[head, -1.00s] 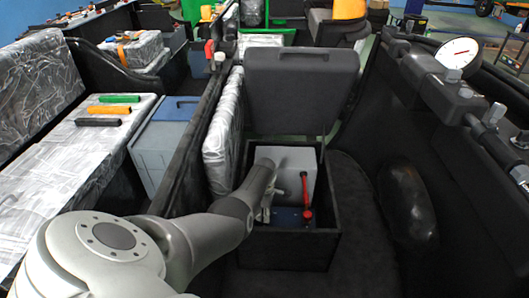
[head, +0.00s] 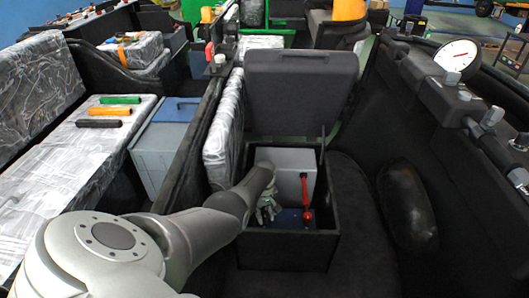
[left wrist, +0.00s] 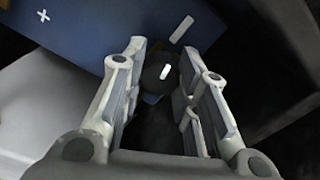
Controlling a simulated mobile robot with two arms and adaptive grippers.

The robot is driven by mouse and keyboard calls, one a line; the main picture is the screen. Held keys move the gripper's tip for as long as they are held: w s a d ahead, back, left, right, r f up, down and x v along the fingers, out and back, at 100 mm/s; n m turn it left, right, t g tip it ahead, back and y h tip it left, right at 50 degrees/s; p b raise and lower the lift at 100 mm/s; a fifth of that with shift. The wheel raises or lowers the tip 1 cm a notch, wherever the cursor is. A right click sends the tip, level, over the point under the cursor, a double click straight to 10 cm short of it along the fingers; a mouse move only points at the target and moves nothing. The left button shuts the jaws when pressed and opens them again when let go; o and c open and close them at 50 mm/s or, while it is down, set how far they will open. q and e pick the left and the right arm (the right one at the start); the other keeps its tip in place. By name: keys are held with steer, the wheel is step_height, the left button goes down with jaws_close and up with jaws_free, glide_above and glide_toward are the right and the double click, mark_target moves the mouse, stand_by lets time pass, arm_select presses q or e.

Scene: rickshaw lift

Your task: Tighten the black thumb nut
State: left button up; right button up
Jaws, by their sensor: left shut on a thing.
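The black thumb nut (left wrist: 157,76) is a small round black knob with a white line mark, between my left fingers in the left wrist view. My left gripper (left wrist: 162,62) is shut on it, with one finger at each side. In the head view my left gripper (head: 266,211) reaches down into the open black box (head: 290,248), beside a red lever (head: 306,192). The nut is hidden there by the gripper. A blue surface (left wrist: 75,32) with white plus and dash marks lies just beyond the nut in the left wrist view. My right gripper does not show.
The black lid (head: 302,85) stands raised behind the box. A grey block (head: 290,158) stands inside the box by the lever. A partition (head: 190,165) runs along the left. A black rounded bulge (head: 408,205) and a round gauge (head: 457,55) are at the right.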

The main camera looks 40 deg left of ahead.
mark_target(264, 213)
arm_select(q)
steer(key=shift+m, duration=1.2)
steer(key=o, duration=0.8)
steer(key=shift+r, duration=0.15)
steer(key=shift+w+r, duration=0.1)
steer(key=shift+r, duration=0.3)
step_height(264, 213, up, 11)
